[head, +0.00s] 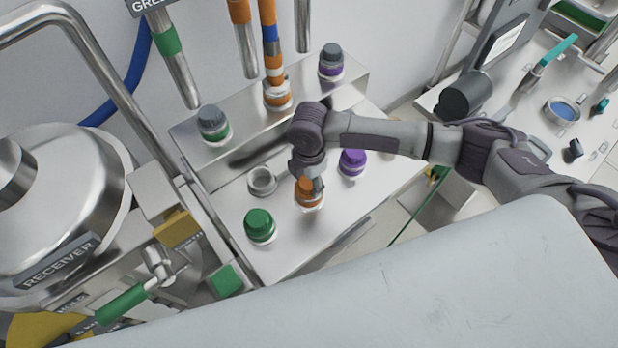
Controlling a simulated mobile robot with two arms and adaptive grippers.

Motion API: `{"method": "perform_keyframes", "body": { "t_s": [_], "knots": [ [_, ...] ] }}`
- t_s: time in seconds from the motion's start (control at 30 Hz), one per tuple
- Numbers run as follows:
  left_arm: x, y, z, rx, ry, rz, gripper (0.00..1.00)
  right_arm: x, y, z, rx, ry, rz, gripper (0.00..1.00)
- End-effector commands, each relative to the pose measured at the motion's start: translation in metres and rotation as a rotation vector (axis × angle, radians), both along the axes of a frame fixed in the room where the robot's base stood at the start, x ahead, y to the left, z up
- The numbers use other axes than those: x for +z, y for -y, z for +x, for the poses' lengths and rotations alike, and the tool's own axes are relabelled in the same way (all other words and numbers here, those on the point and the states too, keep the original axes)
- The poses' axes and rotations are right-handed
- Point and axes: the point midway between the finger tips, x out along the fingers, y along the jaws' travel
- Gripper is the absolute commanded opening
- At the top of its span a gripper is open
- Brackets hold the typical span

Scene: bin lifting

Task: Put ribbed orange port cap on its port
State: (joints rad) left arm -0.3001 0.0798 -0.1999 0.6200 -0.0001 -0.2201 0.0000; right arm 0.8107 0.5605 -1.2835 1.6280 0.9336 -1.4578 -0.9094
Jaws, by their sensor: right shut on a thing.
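The orange cap (306,197) is in the front row on the steel surface, between a green cap and a purple cap. My right gripper (314,185) reaches down from above and is shut on it. A pale rim shows under the orange cap; I cannot tell whether the cap is seated on it or held just above. The ribs are too small to make out. On the raised step behind, an orange-banded fitting (277,97) stands below an orange-and-blue striped pipe. My left gripper is not in view.
A green cap (259,225) and a purple cap (352,161) flank the orange one. An open grey ring (262,181) lies close behind. Grey-topped fittings with a green band (213,125) and a purple band (331,62) stand on the step. The steel receiver (75,185) is at left.

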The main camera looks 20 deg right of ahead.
Motion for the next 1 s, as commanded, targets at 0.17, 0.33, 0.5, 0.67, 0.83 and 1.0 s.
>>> {"method": "perform_keyframes", "body": {
  "t_s": [0.17, 0.33, 0.5, 0.67, 0.83, 1.0],
  "knots": [
    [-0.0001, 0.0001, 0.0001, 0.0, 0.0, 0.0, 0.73, -0.0033, -0.0002, -0.0002, 0.0, 0.0, 0.0, 0.07],
    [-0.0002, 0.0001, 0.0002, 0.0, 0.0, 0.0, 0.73, -0.0036, -0.0002, -0.0002, 0.0, 0.0, 0.0, 0.07],
    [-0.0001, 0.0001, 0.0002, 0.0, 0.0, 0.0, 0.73, -0.004, 0.0, -0.0002, 0.0, 0.0, 0.0, 0.07],
    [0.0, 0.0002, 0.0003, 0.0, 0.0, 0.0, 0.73, -0.0049, 0.0, -0.0003, 0.0, 0.0, 0.0, 0.07],
    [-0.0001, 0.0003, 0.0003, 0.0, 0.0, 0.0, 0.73, -0.0052, 0.0001, -0.0006, 0.0, -0.001, 0.0, 0.65],
    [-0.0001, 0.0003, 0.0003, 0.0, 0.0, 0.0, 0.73, -0.0048, 0.0001, -0.0004, 0.0, -0.001, 0.0, 0.83]
  ]
}}
